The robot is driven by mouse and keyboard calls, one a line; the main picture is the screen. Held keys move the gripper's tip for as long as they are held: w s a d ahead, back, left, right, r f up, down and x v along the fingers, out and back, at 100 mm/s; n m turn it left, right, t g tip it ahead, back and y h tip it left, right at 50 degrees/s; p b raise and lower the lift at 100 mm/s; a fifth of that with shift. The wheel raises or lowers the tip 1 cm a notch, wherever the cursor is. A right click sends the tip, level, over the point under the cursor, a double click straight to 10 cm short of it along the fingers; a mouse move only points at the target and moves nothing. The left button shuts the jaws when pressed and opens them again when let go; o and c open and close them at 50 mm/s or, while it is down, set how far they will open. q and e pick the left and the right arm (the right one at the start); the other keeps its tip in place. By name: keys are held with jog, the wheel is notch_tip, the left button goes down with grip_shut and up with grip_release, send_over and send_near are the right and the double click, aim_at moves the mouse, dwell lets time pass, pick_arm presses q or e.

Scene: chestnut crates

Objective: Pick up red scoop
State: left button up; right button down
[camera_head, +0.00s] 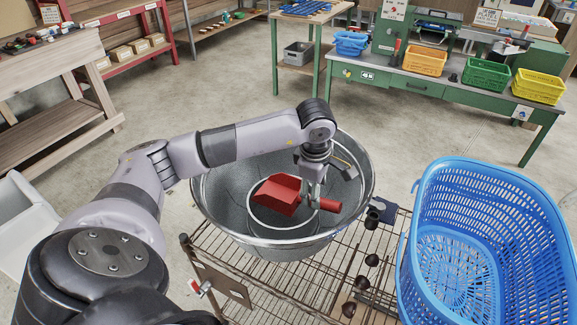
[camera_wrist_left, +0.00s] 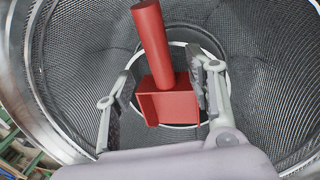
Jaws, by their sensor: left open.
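The red scoop (camera_head: 278,194) lies inside a round grey metal tub (camera_head: 225,226), its handle pointing right in the head view. My left gripper (camera_head: 312,192) reaches down into the tub over the scoop, near where the handle meets the pan. In the left wrist view, the open fingers (camera_wrist_left: 165,82) stand on either side of the red scoop (camera_wrist_left: 168,106), with the right finger very close to its handle base. I cannot tell whether a finger touches it. A pale ring shows behind the scoop on the tub's floor. My right gripper is not in view.
The tub stands on a wire rack (camera_head: 318,287). A blue basket (camera_head: 480,173) is at its right. Several brown chestnuts (camera_head: 372,260) lie on the rack between them. The tub wall surrounds my gripper. A green workbench (camera_head: 400,82) with coloured baskets stands behind, across open floor.

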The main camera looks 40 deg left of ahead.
pick_arm(q)
jog(key=shift+w+f, duration=0.15)
jog(key=shift+f, duration=0.8)
jog(key=f, duration=0.1)
jog(key=a+f+p, duration=0.1)
jog(key=f, duration=0.2)
jog(key=shift+w+a+f+p, duration=0.15)
jog(key=shift+w+p, duration=0.2)
jog(key=shift+w, duration=0.05)
jog(key=shift+f, duration=0.2)
jog(key=shift+c, duration=1.1)
jog(key=c, duration=0.9)
grip_shut()
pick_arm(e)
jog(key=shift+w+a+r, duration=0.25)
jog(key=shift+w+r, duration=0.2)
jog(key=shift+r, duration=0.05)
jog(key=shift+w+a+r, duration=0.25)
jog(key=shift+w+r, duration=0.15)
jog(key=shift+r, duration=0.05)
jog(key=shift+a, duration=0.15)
